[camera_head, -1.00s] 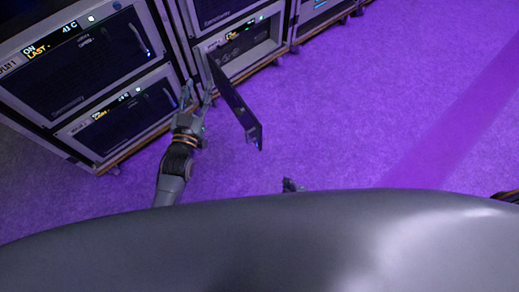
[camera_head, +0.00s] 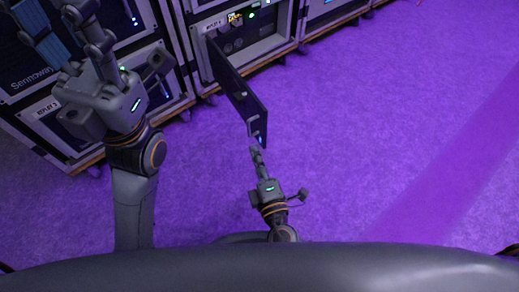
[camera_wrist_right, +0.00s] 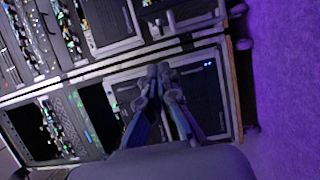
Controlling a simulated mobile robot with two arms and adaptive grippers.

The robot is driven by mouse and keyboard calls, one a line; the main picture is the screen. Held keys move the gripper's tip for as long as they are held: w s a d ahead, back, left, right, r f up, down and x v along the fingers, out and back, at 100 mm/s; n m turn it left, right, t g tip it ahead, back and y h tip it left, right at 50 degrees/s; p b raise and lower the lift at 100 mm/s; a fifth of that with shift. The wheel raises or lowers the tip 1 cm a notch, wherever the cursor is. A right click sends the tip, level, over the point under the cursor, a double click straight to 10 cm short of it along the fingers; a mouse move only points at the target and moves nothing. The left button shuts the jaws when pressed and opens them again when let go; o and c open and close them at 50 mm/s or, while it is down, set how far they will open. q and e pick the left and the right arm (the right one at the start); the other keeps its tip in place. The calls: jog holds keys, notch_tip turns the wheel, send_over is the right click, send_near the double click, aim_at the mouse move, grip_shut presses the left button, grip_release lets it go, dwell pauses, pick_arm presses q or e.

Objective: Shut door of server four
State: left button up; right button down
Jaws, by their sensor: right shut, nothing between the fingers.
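The server with the label that seems to read Replay 4 (camera_head: 240,40) stands in the rack at the top middle of the head view. Its dark door (camera_head: 238,92) is swung wide open and sticks out toward me, with a handle near its free end. My right gripper (camera_head: 257,154) is shut and empty, its fingertips close to that free end; I cannot tell if they touch. Its fingers (camera_wrist_right: 164,78) also show in the right wrist view, in front of the racks. My left gripper (camera_head: 68,30) is raised at the upper left, open and apart from the door, hiding part of the racks.
Another server, labelled Replay 3 (camera_head: 60,143), stands at lower left with its door shut. More racks on wooden bases continue along the top. The purple carpet (camera_head: 390,120) right of the open door is clear.

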aim_at(261, 123)
jog(key=shift+w+d+b, duration=0.15)
jog(key=shift+w+d, duration=0.1)
jog(key=shift+w, duration=1.35)
jog(key=shift+w+d+b, duration=0.15)
jog(key=shift+w+d, duration=0.1)
jog(key=shift+w, duration=1.4)
jog(key=shift+w+d+b, duration=0.15)
jog(key=shift+w+d, duration=0.1)
jog(key=shift+w, duration=1.35)
jog(key=shift+d, duration=0.1)
